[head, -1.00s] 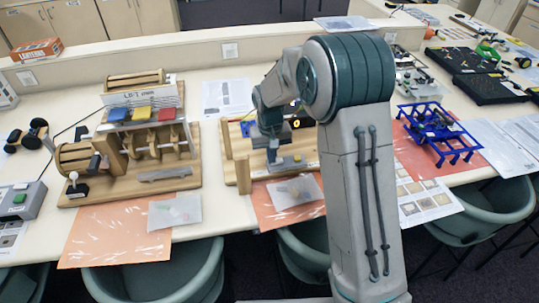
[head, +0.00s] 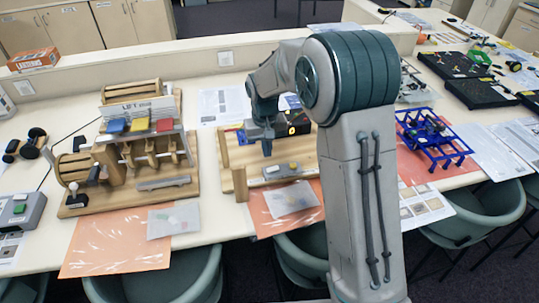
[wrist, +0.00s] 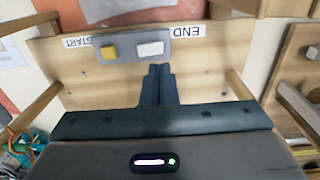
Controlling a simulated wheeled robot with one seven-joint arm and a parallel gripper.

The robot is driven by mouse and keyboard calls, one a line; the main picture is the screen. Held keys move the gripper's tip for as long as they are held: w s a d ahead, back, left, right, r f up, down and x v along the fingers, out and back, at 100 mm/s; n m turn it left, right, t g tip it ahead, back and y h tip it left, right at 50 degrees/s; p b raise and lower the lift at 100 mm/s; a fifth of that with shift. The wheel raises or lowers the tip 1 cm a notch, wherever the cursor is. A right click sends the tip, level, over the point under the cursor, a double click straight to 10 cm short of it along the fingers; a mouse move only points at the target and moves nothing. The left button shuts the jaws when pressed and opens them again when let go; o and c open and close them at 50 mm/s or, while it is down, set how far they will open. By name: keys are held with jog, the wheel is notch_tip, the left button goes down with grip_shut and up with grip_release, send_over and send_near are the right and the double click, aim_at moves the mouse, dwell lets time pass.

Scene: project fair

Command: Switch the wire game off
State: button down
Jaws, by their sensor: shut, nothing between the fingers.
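The wire game is a wooden board (head: 240,180) at the middle of the table, with wooden posts. It also shows in the wrist view (wrist: 80,88), with START and END labels at its edge. A grey plate (wrist: 130,53) between the labels carries a yellow piece (wrist: 109,51) and a white piece (wrist: 150,48). The grey plate shows in the head view (head: 281,175) near the board's front edge. My gripper (wrist: 159,67) is shut and empty, its tips close to the plate in the picture, apparently above the board. The wire itself is not clear; my arm hides part of the game.
A wooden lift model (head: 150,205) with coloured blocks stands to the left. A blue frame (head: 432,135) stands to the right. A clear bag (head: 290,198) on an orange sheet (head: 262,222) lies in front of the game. Chairs line the table's front.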

notch_tip(320, 180, up, 8)
jog(key=a+b, duration=0.1)
jog(key=shift+s+a, duration=0.15)
jog(key=shift+a, duration=0.2)
